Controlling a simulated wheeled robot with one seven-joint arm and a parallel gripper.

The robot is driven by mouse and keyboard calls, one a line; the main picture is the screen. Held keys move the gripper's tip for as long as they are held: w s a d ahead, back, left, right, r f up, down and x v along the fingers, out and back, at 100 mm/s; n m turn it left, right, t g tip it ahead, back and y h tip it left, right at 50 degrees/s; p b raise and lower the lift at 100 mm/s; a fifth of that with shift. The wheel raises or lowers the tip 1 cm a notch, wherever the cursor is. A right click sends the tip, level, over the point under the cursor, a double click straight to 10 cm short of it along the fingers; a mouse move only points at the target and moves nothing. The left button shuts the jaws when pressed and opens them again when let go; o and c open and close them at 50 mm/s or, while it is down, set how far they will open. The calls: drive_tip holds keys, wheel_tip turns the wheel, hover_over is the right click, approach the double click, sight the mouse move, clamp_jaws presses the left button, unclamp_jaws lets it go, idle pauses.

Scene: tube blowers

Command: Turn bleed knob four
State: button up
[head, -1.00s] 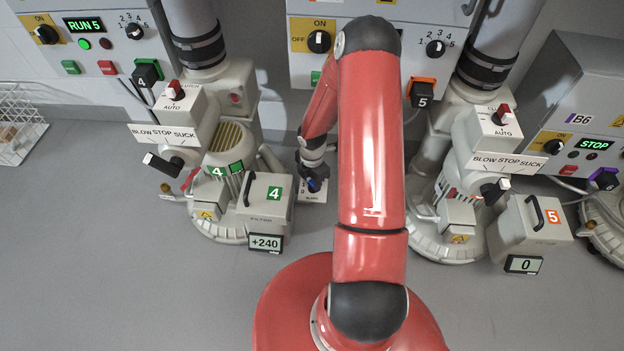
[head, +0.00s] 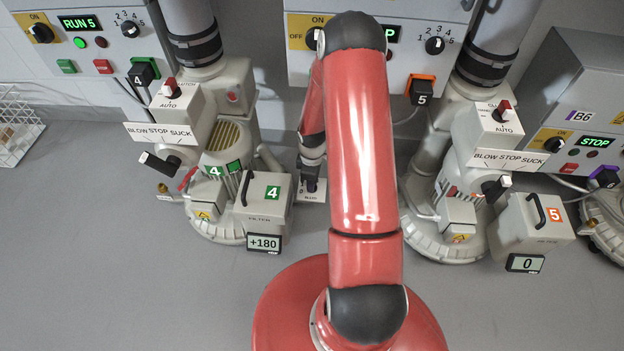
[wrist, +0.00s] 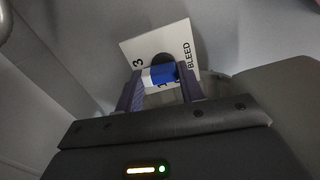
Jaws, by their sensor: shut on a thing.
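My gripper (wrist: 160,88) is shut on this knob, one dark finger on each side.
Blower four (head: 222,165) stands left of my arm, with its black-handled lever (head: 160,162). Blower five (head: 455,195) stands to the right, its display (head: 525,263) reading 0. A control panel (head: 440,40) hangs behind my arm. The front floor is clear.

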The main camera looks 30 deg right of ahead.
drive_tip(key=shift+m, duration=0.6)
drive_tip(key=o, duration=1)
wheel_tip(320, 180, up, 8)
drive_tip(key=shift+f+p, duration=0.1)
drive_tip(key=shift+p, duration=0.5)
